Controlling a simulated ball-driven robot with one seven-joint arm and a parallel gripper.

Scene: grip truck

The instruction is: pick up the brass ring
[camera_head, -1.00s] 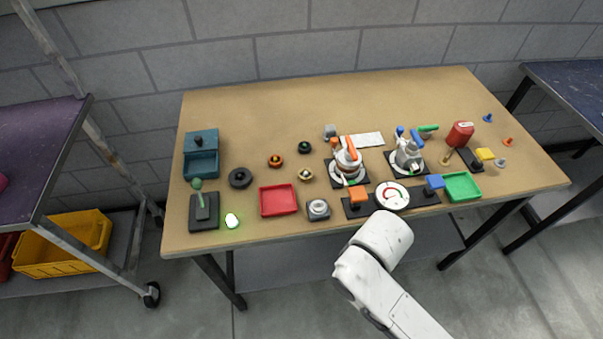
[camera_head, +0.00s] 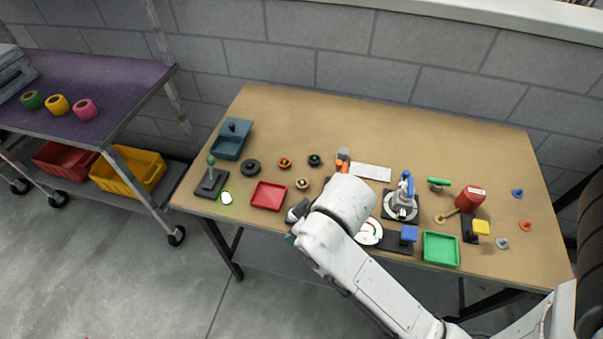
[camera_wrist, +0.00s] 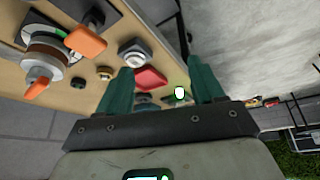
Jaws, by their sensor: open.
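A small brass-coloured ring (camera_head: 302,183) with a pale centre lies on the workbench, right of the red tray, in the head view. It appears to show in the wrist view (camera_wrist: 105,72), small, left of my left finger. My gripper (camera_wrist: 161,64) is open, with its two teal fingers apart and nothing between them. In the head view my gripper (camera_head: 291,238) is by the front edge of the bench, nearer the camera than the ring and apart from it; my wrist hides most of it.
The red tray (camera_head: 269,195) sits left of the ring. An orange ring (camera_head: 285,163) and a dark green ring (camera_head: 314,160) lie behind it. An orange-handled valve (camera_wrist: 45,50) stands close by in the wrist view. The back of the workbench (camera_head: 290,112) is clear.

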